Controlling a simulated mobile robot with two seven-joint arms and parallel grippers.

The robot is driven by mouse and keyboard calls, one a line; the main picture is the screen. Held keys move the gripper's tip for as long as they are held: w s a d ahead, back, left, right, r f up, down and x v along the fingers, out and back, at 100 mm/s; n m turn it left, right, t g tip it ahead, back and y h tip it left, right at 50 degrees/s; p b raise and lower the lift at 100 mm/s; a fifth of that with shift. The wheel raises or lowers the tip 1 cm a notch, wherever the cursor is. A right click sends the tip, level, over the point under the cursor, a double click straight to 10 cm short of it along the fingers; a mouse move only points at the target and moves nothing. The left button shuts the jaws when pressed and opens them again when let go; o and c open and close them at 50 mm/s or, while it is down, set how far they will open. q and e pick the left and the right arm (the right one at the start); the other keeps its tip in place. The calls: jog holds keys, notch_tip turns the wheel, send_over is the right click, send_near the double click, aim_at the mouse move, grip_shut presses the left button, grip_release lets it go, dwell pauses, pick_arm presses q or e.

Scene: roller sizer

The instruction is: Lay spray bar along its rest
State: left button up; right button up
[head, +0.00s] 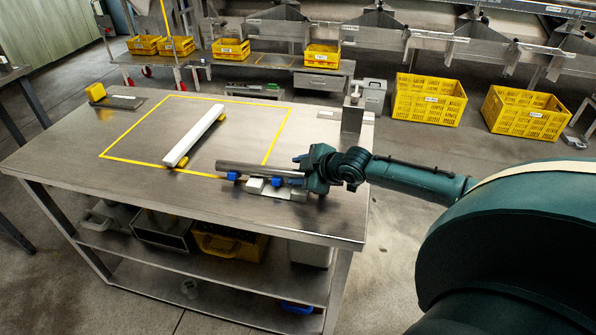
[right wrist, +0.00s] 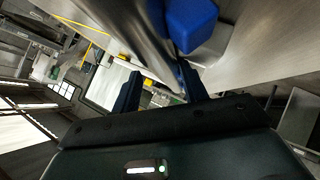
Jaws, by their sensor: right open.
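A grey metal bar, likely the spray bar (head: 250,168), lies lengthwise over a rest with blue supports (head: 232,176) at the table's near right side. The head view does not show clearly whether it touches both supports. My right gripper (head: 301,168) is open at the bar's right end. In the right wrist view, the grey bar (right wrist: 148,38) runs up from between the open fingers of my right gripper (right wrist: 157,82), beside a blue support (right wrist: 190,22). Contact with the fingers cannot be made out. My left gripper is not in view.
A white bar (head: 194,136) lies on yellow supports inside a yellow taped outline on the steel table (head: 130,190). A yellow block (head: 95,91) stands at the far left corner, a metal upright (head: 353,112) at the far right. The table's front left is clear.

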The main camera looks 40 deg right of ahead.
jog(key=shift+s+f, duration=0.45)
jog(key=shift+f, duration=0.3)
pick_arm(q)
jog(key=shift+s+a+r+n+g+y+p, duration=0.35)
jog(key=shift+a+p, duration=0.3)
jog(key=shift+p, duration=1.3)
pick_arm(e)
jog(key=w+r+v, duration=0.1)
jog(key=v, duration=1.2)
jog(key=shift+r, duration=0.3)
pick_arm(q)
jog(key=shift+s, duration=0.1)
pick_arm(e)
jog(key=shift+s+d, duration=0.1)
